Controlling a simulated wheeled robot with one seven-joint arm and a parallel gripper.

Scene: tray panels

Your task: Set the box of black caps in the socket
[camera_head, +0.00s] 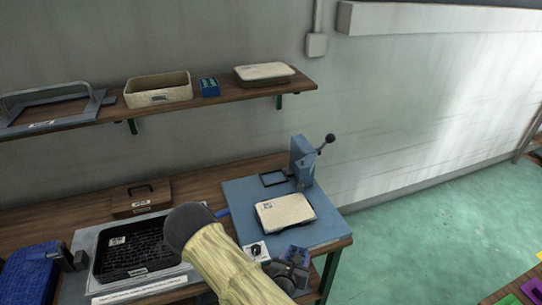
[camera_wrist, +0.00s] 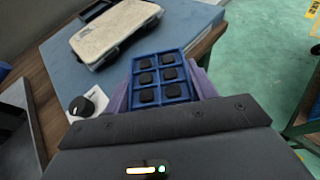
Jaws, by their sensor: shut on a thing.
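The box of black caps (camera_wrist: 158,53) is a small blue tray with black caps in separate compartments. My gripper (camera_wrist: 160,80) is shut on it, with a purple finger on each side; the caps face up in the wrist view. In the head view my gripper (camera_head: 289,268) is at the front edge of the blue plate, and the box is mostly hidden. A small dark-rimmed rectangle (camera_head: 264,183), apparently the socket, lies on the blue plate (camera_head: 238,195) beside the blue lever press. The box is apart from it.
A cream lidded case (camera_head: 285,212) lies on the plate between my gripper and the rectangle. The lever press (camera_head: 302,162) stands behind. A black knob on a white card (camera_head: 256,251) is close left. A black tray (camera_head: 100,267) lies further left. A shelf (camera_head: 220,95) holds containers.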

